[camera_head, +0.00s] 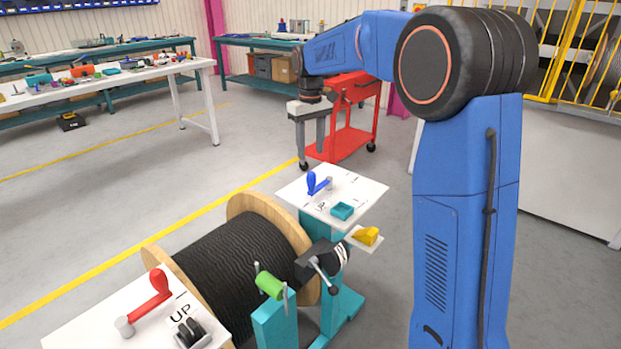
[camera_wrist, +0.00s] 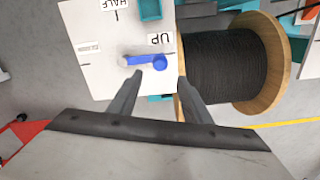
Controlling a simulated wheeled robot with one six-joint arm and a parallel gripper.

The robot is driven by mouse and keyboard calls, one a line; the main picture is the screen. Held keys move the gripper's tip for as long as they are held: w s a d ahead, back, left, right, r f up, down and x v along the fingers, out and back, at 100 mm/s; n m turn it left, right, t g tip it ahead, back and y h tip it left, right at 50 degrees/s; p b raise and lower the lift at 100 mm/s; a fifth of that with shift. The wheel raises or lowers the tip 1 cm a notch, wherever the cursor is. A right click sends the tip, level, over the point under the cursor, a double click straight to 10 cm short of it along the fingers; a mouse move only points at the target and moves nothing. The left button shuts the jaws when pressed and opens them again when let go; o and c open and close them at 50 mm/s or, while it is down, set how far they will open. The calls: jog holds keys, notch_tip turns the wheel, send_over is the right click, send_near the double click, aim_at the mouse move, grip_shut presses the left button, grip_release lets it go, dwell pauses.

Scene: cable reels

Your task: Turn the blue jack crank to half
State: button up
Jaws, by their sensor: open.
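The blue jack crank (camera_head: 313,184) lies on a white panel (camera_head: 365,190) on top of a teal stand by the cable reel. In the wrist view the crank (camera_wrist: 146,60) has a grey hub at left, and its arm points right to a round blue knob beside the UP label (camera_wrist: 159,39). The HALF label (camera_wrist: 115,5) with a tick is at the top edge, about a quarter turn away. My gripper (camera_wrist: 160,78) is open, pointing down over the panel, with the knob just beyond its fingertips. It appears apart from the crank; my gripper (camera_head: 310,160) shows above and behind it.
The black cable reel (camera_head: 235,255), a green handle (camera_head: 269,285) and a yellow piece (camera_head: 366,236) are close by. A red crank (camera_head: 150,302) is on the nearer panel. A red cart (camera_head: 345,120) stands behind.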

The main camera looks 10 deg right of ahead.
aim_at(311, 173)
notch_tip(311, 173, down, 11)
jog(key=shift+f, duration=0.15)
dwell(0.4)
grip_shut()
